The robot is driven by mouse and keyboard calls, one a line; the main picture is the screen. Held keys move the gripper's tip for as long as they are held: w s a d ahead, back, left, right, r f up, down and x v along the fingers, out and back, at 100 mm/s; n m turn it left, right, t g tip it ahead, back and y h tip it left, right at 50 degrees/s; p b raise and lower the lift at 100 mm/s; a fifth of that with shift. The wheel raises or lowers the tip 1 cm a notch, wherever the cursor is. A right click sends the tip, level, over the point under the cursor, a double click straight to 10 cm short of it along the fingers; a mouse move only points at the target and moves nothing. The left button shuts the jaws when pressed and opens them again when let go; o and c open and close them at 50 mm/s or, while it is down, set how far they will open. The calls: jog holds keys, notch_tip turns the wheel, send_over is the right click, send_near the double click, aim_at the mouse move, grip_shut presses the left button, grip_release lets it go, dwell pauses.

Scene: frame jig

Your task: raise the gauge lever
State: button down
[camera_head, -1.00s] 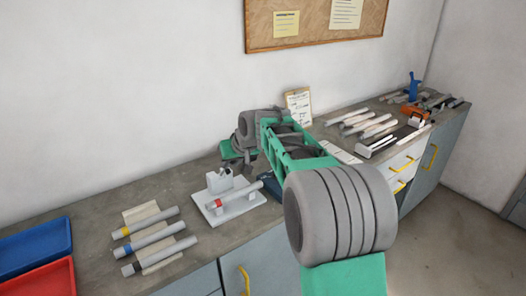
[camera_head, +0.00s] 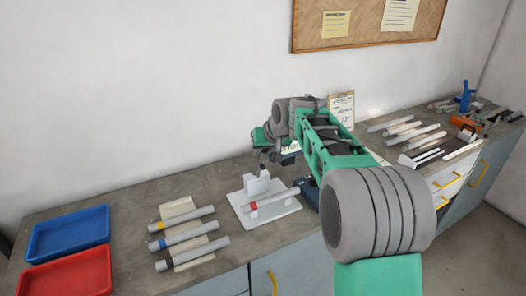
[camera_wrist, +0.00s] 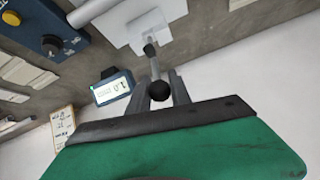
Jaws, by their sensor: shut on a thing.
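The gauge is a white block (camera_head: 257,183) on a white base plate (camera_head: 285,210), with a grey red-banded tube (camera_head: 272,201) lying on the plate. In the wrist view the gauge lever is a thin rod (camera_wrist: 154,66) ending in a black ball knob (camera_wrist: 158,91). My gripper (camera_wrist: 159,88) has its two grey fingers on either side of the lever at the knob, shut on it. A small display (camera_wrist: 112,88) with a lit screen is beside the fingers; its digits are hard to read. In the head view my arm hides the fingertips and lever.
Banded tubes (camera_head: 190,235) lie left of the gauge, with a blue tray (camera_head: 68,236) and a red tray (camera_head: 70,272) further left. More light tubes (camera_head: 405,130) lie on the right of the bench. A clipboard (camera_head: 341,108) stands at the wall.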

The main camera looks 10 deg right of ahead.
jog(key=shift+a, duration=0.1)
jog(key=c, duration=1.4)
grip_release()
jog(key=shift+f, duration=0.1)
jog(key=shift+o, duration=1.1)
jog(key=b+v, duration=0.1)
jog(key=v, duration=0.7)
jog(key=shift+b, duration=0.35)
jog(key=shift+w, duration=0.1)
